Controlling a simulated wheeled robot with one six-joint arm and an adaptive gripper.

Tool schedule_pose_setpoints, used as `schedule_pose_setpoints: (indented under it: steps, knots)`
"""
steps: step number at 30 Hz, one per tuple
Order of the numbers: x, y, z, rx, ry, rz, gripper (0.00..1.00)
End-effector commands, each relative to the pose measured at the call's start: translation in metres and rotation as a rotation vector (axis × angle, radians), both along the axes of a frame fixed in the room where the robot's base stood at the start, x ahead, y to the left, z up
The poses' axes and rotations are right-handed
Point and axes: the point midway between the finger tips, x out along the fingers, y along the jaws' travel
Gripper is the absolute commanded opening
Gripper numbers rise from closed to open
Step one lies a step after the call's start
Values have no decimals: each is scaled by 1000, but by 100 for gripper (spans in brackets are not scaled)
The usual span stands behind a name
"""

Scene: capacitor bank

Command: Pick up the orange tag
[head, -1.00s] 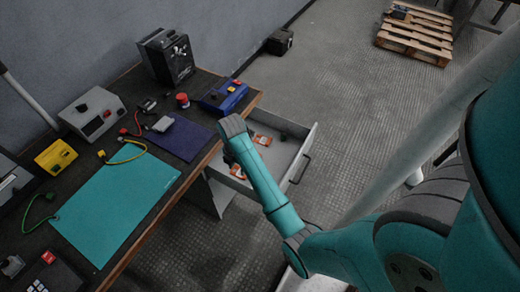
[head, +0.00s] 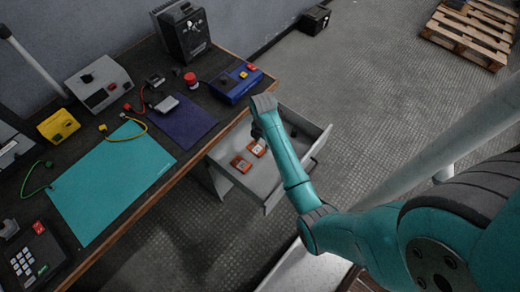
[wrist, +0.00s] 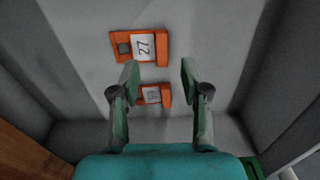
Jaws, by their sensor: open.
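Two orange tags lie flat in an open grey drawer. In the wrist view, one tag (wrist: 162,46) has a white label reading 27 and lies beyond the fingertips. The other tag (wrist: 166,94) has a white label too small to read and appears between the fingers, partly covered by the left one. In the head view the tags are small orange patches, a nearer one (head: 241,164) and a farther one (head: 256,149). My gripper (wrist: 159,73) is open and empty above the drawer floor, its fingers apart. In the head view my arm hides most of it.
The drawer (head: 275,192) has raised walls around the tags and sticks out from under the workbench (head: 150,192). A blue box (head: 236,82), a teal mat (head: 110,180) and other devices stand on the bench. Open floor lies right of the drawer, with a wooden pallet (head: 470,32) farther back.

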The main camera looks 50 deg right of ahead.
Motion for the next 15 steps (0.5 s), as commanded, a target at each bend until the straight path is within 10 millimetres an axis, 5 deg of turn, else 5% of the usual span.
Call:
schedule_pose_setpoints:
  steps: [15]
  knots:
    - [-3,4,-53,1,2,0,46]
